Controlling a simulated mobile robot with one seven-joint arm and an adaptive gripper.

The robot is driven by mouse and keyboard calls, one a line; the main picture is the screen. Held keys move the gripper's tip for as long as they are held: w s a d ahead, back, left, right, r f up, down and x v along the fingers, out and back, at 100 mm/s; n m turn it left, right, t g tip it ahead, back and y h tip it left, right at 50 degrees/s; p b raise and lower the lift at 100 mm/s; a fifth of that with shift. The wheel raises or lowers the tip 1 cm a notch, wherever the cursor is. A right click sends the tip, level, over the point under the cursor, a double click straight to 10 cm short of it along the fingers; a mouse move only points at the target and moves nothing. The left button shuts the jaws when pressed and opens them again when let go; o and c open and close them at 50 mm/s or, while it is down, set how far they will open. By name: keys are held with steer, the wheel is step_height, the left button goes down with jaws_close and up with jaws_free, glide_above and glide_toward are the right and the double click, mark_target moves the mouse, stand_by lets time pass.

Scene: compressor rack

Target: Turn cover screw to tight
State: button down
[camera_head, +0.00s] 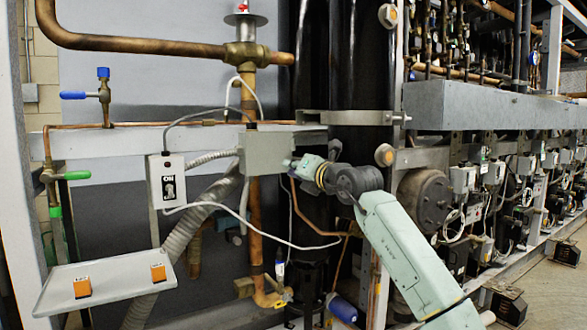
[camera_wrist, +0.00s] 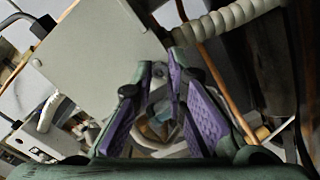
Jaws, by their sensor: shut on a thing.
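The grey junction box (camera_head: 262,153) is fixed on the rack's cross rail in the head view. Its plain grey face fills the upper left of the wrist view (camera_wrist: 95,55). My gripper (camera_head: 290,163) is at the box's right side, with the arm reaching in from the lower right. In the wrist view its purple-padded fingers (camera_wrist: 161,72) converge by the box's edge. They are shut on a small dark piece, which looks like the cover screw (camera_wrist: 159,69). The fingers hide most of it, and I cannot read how far it is turned.
A ribbed conduit (camera_wrist: 228,20) passes close to the right finger. A switch box (camera_head: 167,182) and cables stand left of the junction box. A white tray (camera_head: 110,278) with two orange blocks is at lower left. A dark vertical cylinder (camera_head: 362,70) stands behind.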

steer(key=shift+f, duration=0.1)
steer(key=c, duration=1.6)
jaws_free()
steer(key=v, duration=1.2)
